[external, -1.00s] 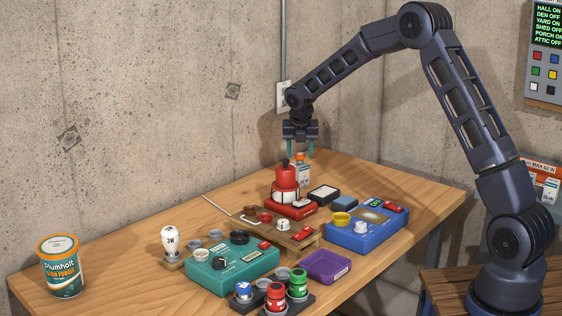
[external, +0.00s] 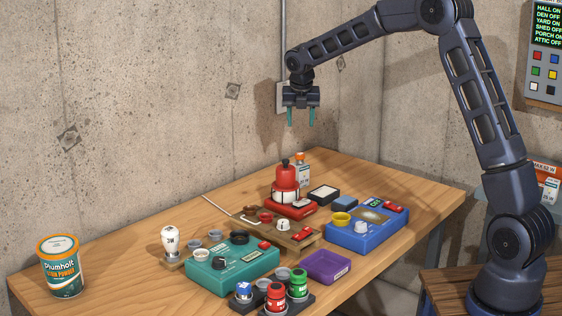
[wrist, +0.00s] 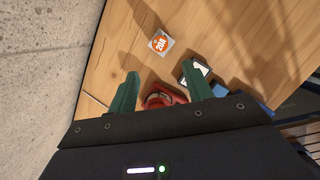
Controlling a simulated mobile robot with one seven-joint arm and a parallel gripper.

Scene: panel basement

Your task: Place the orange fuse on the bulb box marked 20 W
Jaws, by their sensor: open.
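The orange fuse (external: 300,156) rests on top of a white bulb box (external: 302,173) at the back of the workbench, behind the red lamp-like device. In the wrist view the orange fuse (wrist: 160,42) shows from above with white "20A" lettering, with the pale edges of the box around it. The box's wattage print is too small to read for certain. My gripper (external: 301,117) is open and empty, in the air above the fuse and apart from it. Its two teal fingers also show in the wrist view (wrist: 162,72).
A red device (external: 285,187) stands just in front of the box. A blue device (external: 365,230), teal device (external: 225,272), purple tray (external: 327,267) and powder tin (external: 62,268) stand on the bench. The bench's back right is clear. A concrete wall is behind.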

